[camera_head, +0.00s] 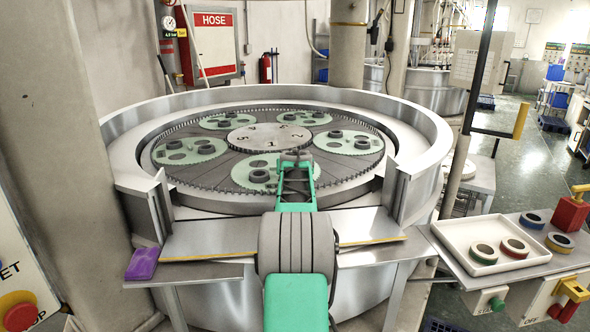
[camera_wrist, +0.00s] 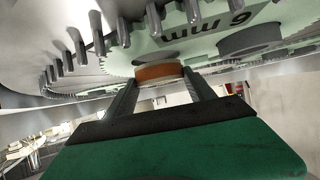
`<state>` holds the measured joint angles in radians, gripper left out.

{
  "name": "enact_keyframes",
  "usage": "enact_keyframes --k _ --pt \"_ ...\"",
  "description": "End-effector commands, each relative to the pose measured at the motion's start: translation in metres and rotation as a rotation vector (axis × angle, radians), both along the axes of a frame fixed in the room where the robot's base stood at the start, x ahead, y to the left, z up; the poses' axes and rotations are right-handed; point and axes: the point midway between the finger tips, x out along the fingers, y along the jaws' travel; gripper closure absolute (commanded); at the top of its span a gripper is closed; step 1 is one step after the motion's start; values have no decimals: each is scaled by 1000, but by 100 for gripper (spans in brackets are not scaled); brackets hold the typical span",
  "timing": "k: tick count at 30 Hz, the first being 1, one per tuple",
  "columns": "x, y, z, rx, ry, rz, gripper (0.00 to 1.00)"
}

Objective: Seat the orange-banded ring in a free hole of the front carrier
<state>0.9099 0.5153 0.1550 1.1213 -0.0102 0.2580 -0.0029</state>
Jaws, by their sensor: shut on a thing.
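The front carrier (camera_head: 241,177) is a pale green toothed disc at the near side of the lapping plate; my arm covers its right part. It holds a dark ring (camera_head: 259,176), with a dark round opening behind it. My gripper (camera_wrist: 158,88) is shut on the orange-banded ring (camera_wrist: 158,72), with one finger on each side. The wrist view looks upside down, with the carrier (camera_wrist: 200,40) at the top. The held ring is close to the carrier's face; I cannot tell whether it touches or sits in a hole. In the head view the ring is hidden.
Other green carriers (camera_head: 190,151) with dark rings lie around the numbered centre disc (camera_head: 270,138). Metal pins (camera_wrist: 80,48) edge the plate. A raised metal rim (camera_head: 425,125) surrounds it, open at the front. A white tray (camera_head: 450,235) with banded rings stands at right; a purple object (camera_head: 142,263) lies left.

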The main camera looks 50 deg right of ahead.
Motion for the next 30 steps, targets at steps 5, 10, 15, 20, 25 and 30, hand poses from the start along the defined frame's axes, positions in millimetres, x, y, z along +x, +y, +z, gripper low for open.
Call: enact_keyframes --k 5,10,15,20,25,30 --pt "0 0 -4 -2 -2 0 97" --pt "0 0 -8 -2 -2 0 97" --pt "0 0 -13 -2 -2 0 97" --pt "0 0 -13 -3 -2 0 32" --pt "0 0 -14 -2 -1 0 19" --pt "0 0 -15 -1 -1 0 12"
